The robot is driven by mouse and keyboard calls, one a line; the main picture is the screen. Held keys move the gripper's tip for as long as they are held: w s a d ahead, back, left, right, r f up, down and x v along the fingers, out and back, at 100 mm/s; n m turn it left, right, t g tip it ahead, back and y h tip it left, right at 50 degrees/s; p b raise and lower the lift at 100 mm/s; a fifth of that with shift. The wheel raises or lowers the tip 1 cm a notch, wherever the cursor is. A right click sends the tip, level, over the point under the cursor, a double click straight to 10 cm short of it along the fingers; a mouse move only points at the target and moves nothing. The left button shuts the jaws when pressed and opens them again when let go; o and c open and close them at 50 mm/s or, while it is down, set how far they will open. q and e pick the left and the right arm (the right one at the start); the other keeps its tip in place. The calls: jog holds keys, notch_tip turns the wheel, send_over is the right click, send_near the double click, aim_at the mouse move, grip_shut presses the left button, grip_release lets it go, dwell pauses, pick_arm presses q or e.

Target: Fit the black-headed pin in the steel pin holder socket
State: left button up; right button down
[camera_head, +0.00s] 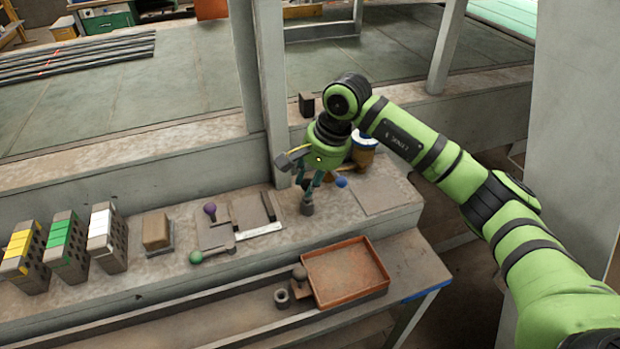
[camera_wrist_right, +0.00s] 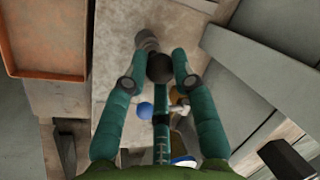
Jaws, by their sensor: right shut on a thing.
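My right gripper (camera_head: 307,186) points down over the bench shelf, its fingers closed in. In the right wrist view, a black round head (camera_wrist_right: 160,67) sits between the fingertips (camera_wrist_right: 160,65), held by them. A grey metal cylinder (camera_head: 307,208) stands on the shelf right below the fingertips. It also shows in the wrist view (camera_wrist_right: 147,38), just beyond the black head. It looks like the steel pin holder socket. The pin's shaft is hidden, so I cannot tell whether it is inside. My left gripper is not in view.
A blue ball head (camera_head: 341,182) is just right of the fingers. Purple (camera_head: 210,209) and green (camera_head: 195,257) heads lie left. A hollow ring (camera_head: 282,297) and rust-coloured tray (camera_head: 345,277) are in front. Several hollow bricks (camera_head: 108,237) stand at left. A post (camera_head: 270,90) rises behind the gripper.

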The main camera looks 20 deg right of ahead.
jog(key=shift+f, duration=0.3)
jog(key=c, duration=0.9)
grip_release()
jog(key=shift+c, duration=0.2)
jog(key=shift+r, duration=0.1)
jog(key=v, duration=1.2)
